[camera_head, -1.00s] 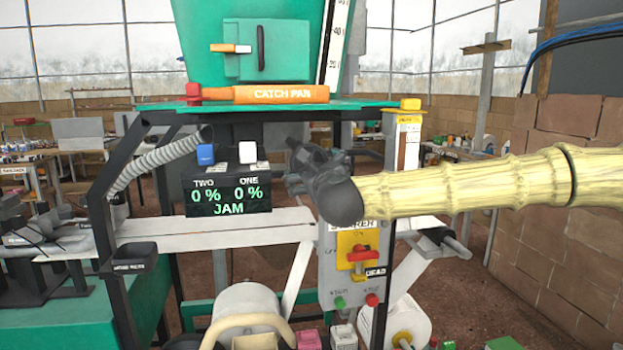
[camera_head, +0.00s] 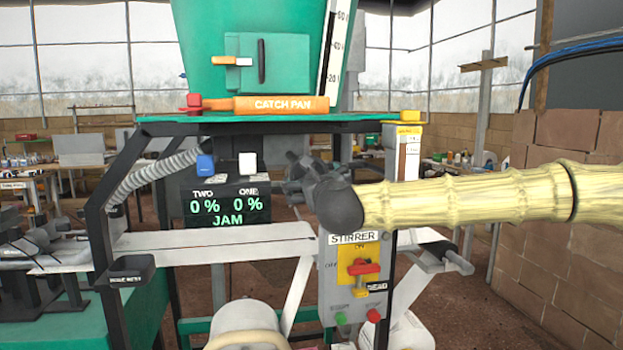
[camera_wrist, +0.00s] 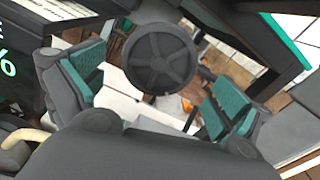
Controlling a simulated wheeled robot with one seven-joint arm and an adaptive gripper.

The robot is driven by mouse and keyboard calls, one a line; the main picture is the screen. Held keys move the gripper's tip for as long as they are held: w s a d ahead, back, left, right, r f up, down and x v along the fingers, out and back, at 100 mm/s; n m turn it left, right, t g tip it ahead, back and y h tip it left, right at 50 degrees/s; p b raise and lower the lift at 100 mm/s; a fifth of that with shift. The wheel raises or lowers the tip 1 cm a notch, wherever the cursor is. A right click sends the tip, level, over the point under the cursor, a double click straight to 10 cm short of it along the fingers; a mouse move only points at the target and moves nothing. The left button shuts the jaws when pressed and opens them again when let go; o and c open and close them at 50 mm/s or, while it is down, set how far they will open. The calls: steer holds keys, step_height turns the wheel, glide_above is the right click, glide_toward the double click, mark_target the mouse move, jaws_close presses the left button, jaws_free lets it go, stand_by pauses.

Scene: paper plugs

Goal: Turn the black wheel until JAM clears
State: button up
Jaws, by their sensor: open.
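The black wheel (camera_wrist: 160,58) is round and spoked and faces me in the upper middle of the wrist view. My gripper (camera_wrist: 156,92) is open, with one teal-padded finger to the left and one to the right, apart from the wheel. In the head view my gripper (camera_head: 302,178) is a dark shape just right of the display and hides the wheel there. I cannot tell how deep the wheel sits between the fingers. The display (camera_head: 228,205) reads TWO 0 %, ONE 0 % and JAM in green.
The stirrer panel (camera_head: 352,290) with a red-handled switch (camera_head: 364,268) stands just below my gripper. A white paper strip (camera_head: 215,243) crosses below the display. A brick wall (camera_head: 560,270) stands right.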

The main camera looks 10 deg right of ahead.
mark_target(310, 176)
steer(key=shift+w, duration=1.85)
steer(key=c, duration=0.9)
